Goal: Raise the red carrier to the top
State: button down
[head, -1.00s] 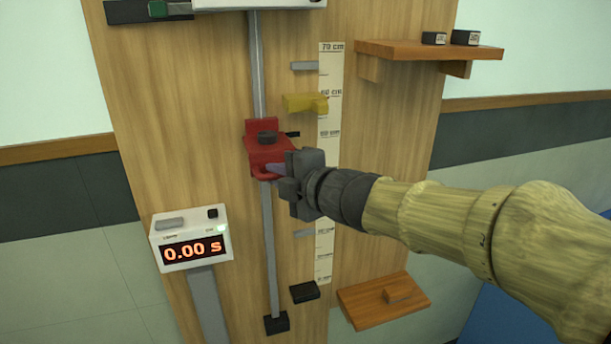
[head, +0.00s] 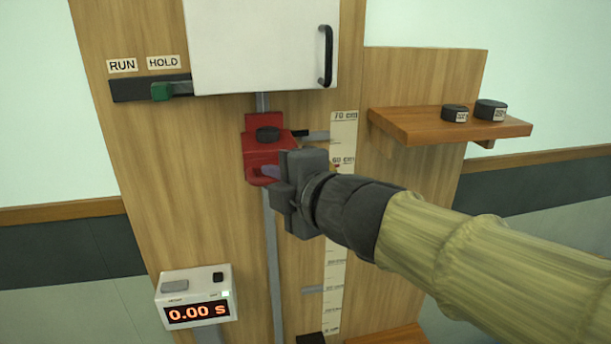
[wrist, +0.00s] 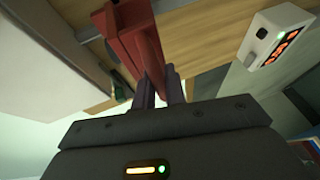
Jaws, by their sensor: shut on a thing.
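The red carrier (head: 259,152) sits on the grey vertical rail (head: 270,240), a little below the white box (head: 262,45). A dark round piece (head: 267,134) lies on it. Its black pointer (head: 300,133) is between the 60 and 70 cm marks of the scale (head: 343,130), nearer 70. My gripper (head: 270,172) is shut on the carrier's lower front part from the right. In the wrist view the red carrier (wrist: 127,35) rises from between my fingers, and the fingertips are partly hidden.
A timer (head: 196,296) reads 0.00 s. A wooden shelf (head: 420,124) at right holds two black weights (head: 490,110). My arm covers part of the board.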

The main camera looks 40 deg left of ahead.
jog(key=shift+r, duration=0.4)
jog(key=c, duration=1.7)
grip_release()
jog(key=shift+f, duration=0.1)
jog(key=shift+w, duration=0.1)
jog(key=shift+d, duration=0.15)
jog(key=v, duration=1.1)
jog(key=shift+d+b, duration=0.35)
